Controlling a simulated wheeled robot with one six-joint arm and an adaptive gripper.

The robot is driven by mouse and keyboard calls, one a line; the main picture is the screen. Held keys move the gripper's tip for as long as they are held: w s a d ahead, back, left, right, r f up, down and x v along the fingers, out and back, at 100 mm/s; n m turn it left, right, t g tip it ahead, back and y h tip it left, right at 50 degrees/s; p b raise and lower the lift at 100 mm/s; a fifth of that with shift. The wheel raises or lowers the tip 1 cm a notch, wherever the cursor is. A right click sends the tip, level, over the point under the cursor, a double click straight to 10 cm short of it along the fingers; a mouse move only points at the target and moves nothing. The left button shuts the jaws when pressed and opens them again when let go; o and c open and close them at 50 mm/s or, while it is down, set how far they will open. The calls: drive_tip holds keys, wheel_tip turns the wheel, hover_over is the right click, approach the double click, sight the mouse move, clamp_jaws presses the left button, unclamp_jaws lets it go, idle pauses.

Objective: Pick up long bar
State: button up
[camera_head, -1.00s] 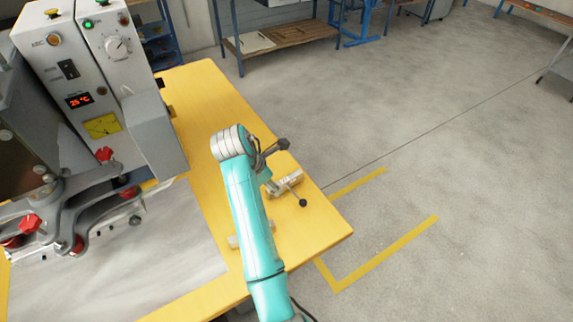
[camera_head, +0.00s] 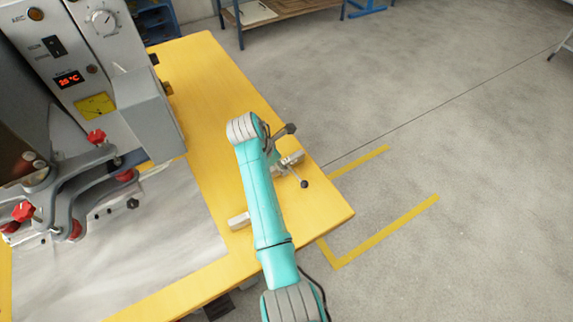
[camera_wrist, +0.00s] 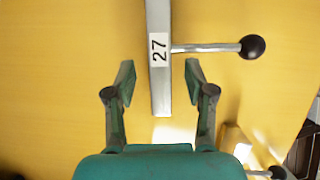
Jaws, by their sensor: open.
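A long grey metal bar (camera_wrist: 160,60) runs down from the top edge of the wrist view, with a white label reading 27. A thin rod with a black knob (camera_wrist: 252,46) sticks out from its right side. My gripper (camera_wrist: 159,82) is open, one finger on each side of the bar's near end, not touching it in this view. I cannot tell whether the fingers are level with the bar or above it. In the head view my arm hides most of the gripper, and a metal piece with a black-knobbed rod (camera_head: 304,183) shows beside it on the yellow table (camera_head: 215,75).
A grey machine (camera_head: 150,110) with red knobs stands at the left of the table. A small pale block (camera_head: 239,220) shows left of my arm. In the wrist view, a second black-knobbed part (camera_wrist: 278,172) is at the lower right. Open floor lies right of the table.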

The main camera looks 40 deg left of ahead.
drive_tip(key=shift+x, duration=1.1)
clamp_jaws()
drive_tip(key=shift+r, duration=0.1)
